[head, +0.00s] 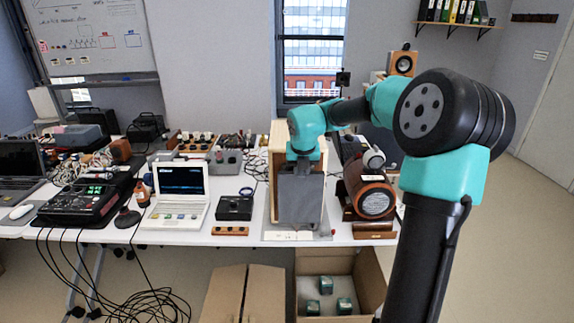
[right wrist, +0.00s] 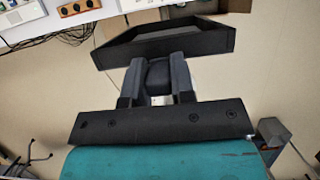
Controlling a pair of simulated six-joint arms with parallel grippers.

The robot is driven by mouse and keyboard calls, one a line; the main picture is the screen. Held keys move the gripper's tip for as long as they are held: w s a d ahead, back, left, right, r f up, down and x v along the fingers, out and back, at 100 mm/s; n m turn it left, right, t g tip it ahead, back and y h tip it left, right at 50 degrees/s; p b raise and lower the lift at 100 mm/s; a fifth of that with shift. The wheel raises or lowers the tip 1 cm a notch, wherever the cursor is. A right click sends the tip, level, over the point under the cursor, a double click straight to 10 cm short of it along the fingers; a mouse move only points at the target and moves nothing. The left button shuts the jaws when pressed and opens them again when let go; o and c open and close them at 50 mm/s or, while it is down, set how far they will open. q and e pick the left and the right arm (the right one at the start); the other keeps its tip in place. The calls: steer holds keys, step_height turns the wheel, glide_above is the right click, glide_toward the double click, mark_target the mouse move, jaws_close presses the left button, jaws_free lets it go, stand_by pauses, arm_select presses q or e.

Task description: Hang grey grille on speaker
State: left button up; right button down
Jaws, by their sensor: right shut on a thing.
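The grey grille (head: 300,203) is a dark grey flat panel, upright in front of the wooden speaker (head: 277,142) in the head view. It hides most of the speaker's front; the wooden top and left side show behind it. My right gripper (head: 303,164) is at the grille's upper part, partly hidden by my wrist. In the right wrist view the right gripper (right wrist: 158,72) is shut on the grille (right wrist: 215,40), which shows as a dark rimmed frame beyond the fingers. I cannot tell whether the grille touches the speaker. My left gripper is not in view.
On the white table (head: 190,236) stand a white laptop (head: 180,190) and a black box (head: 235,208) to the left, and a round reddish-brown unit (head: 372,193) close to the right. An open carton (head: 372,285) sits below the table's front edge.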

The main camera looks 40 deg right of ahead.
steer(key=shift+a, duration=0.3)
steer(key=shift+d, duration=0.15)
steer(key=w+d, duration=0.7)
steer(key=w, duration=0.1)
steer(key=shift+w+d, duration=0.2)
steer(key=shift+d, duration=0.2)
stand_by(1.0)
steer(key=shift+w+d, duration=0.1)
steer(key=shift+w, duration=0.05)
stand_by(4.3)
steer(key=shift+f, duration=0.25)
stand_by(0.7)
